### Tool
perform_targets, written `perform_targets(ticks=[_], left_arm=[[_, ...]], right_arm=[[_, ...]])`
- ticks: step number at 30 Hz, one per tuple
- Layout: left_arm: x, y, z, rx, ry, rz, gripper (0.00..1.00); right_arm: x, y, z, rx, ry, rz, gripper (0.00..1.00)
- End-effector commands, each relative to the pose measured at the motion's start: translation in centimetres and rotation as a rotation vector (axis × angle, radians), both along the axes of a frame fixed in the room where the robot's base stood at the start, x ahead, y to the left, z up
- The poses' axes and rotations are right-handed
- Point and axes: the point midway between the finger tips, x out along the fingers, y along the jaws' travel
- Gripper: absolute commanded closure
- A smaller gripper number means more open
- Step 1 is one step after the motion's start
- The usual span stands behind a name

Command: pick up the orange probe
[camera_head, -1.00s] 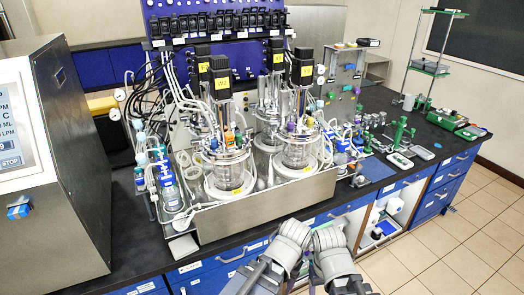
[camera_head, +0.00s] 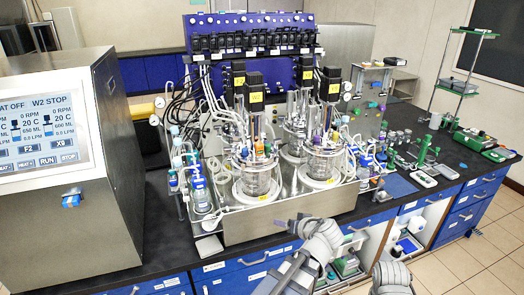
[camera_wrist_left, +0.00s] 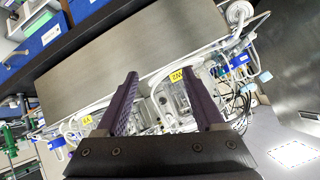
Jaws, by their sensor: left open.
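A small orange piece, seemingly the orange probe (camera_head: 267,149), stands among the fittings on top of the front left glass vessel (camera_head: 257,182) in the head view. Its lower part is hidden. My left gripper (camera_head: 284,222) is in front of the steel tray, low and apart from the probe. Its purple fingers are spread and empty in the left wrist view (camera_wrist_left: 160,72), facing the tray's wall and vessels. I cannot pick out the probe in that view. Part of my right arm shows at the bottom of the head view, but its gripper does not.
Black motors (camera_head: 255,92) rise above the vessels. A cabinet with a screen (camera_head: 45,128) stands at the left. Green-topped tools (camera_head: 424,150) stand on the bench at the right. Blue drawers are below.

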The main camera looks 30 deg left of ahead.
Motion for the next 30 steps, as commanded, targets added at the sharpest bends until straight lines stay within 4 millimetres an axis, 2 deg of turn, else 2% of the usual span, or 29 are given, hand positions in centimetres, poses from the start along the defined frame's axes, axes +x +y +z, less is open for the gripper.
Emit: perform_targets(ticks=[1, 6, 9, 12, 18, 23, 30], left_arm=[[1.0, 1.7, 1.9, 0.032, -0.078, 0.032, 0.3], [4.3, 7.1, 8.7, 0.15, -0.401, 0.094, 0.3], [5.7, 9.1, 12.1, 0.198, -0.554, 0.086, 0.3], [6.6, 10.2, 14.3, 0.224, -0.65, 0.065, 0.3], [7.1, 10.8, 15.7, 0.239, -0.719, 0.042, 0.3], [7.5, 11.1, 15.7, 0.239, -0.721, 0.043, 0.3], [8.9, 12.8, 15.7, 0.239, -0.719, 0.043, 0.3]], right_arm=[[0.0, 0.0, 0.6, 0.0, 0.0, 0.0, 0.31], [0.0, 0.0, 1.7, 0.0, 0.0, -0.001, 0.31], [0.0, 0.0, 2.2, 0.0, 0.0, -0.001, 0.31], [0.0, 0.0, 2.5, 0.0, 0.0, -0.001, 0.31], [0.0, 0.0, 2.6, 0.0, 0.0, -0.001, 0.31], [0.0, 0.0, 2.6, 0.0, 0.0, -0.001, 0.31], [0.0, 0.0, 2.5, 0.0, 0.0, -0.001, 0.31]])
